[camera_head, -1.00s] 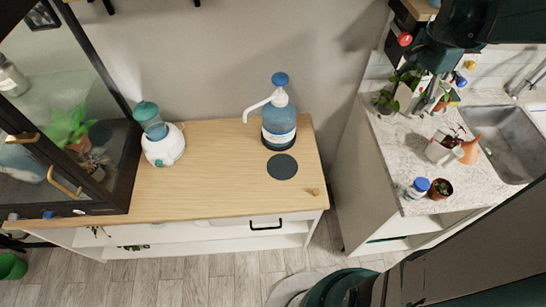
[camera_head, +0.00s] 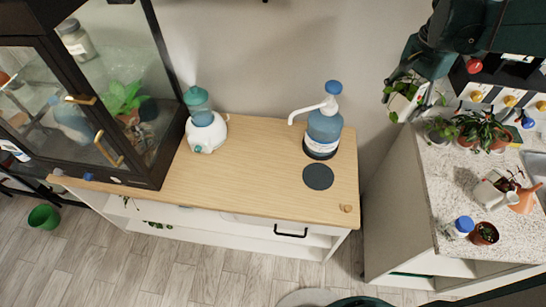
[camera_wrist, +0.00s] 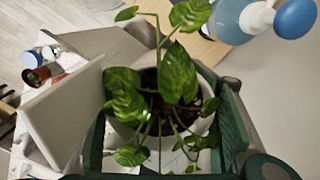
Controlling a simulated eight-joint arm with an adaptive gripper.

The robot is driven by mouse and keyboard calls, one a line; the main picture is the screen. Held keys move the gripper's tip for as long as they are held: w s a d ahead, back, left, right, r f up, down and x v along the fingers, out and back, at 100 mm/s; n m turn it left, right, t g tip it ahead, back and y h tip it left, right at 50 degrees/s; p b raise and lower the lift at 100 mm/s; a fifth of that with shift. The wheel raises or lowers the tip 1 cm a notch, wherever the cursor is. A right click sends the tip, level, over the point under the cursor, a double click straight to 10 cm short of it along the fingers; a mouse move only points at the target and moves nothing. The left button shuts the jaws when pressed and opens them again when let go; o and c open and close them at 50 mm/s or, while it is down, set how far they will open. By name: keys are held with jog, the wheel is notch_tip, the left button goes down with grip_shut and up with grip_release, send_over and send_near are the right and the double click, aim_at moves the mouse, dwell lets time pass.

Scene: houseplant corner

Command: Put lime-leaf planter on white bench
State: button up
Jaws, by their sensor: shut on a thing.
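The lime-leaf planter (camera_wrist: 197,128) is a pale pot with variegated green and yellow leaves. In the wrist view it sits between the dark green fingers of my gripper (camera_wrist: 165,125), which is shut on it. In the head view the planter (camera_head: 402,101) hangs upright or slightly tilted under my gripper (camera_head: 408,86), in the air near the left back corner of the speckled counter. The white bench (camera_head: 258,188) has a wooden top and stands to the left, apart from the planter. The far side of the pot is hidden.
On the bench stand a blue pump bottle (camera_head: 324,130), a white and teal sprayer (camera_head: 205,125), a dark disc (camera_head: 318,176) and a glass cabinet (camera_head: 95,110). Bare wood lies between bottle and sprayer. The speckled counter (camera_head: 450,195) holds several pots and a blue-lidded jar (camera_head: 461,227).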

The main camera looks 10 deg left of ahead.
jog(key=s+a+n+b, duration=0.1)
jog(key=s+a+n, duration=0.1)
jog(key=a, duration=1.1)
jog(key=s+a+n+b, duration=0.2)
jog(key=a+n, duration=0.3)
jog(key=a, duration=0.9)
jog(key=s+a+n+b, duration=0.1)
jog(key=s+a+n, duration=0.2)
jog(key=a, duration=1.1)
jog(key=shift+s+n+b, duration=0.25)
jog(key=shift+n+b, duration=0.05)
jog(key=shift+o, duration=0.2)
notch_tip(320, 180, down, 23)
jog(key=shift+f, duration=0.85)
jog(key=shift+f+b, duration=0.55)
jog(key=shift+f, duration=2.6)
jog(key=shift+f+b, duration=0.4)
jog(key=shift+f, duration=1.45)
jog(key=shift+f, duration=0.15)
jog(key=shift+c, duration=0.2)
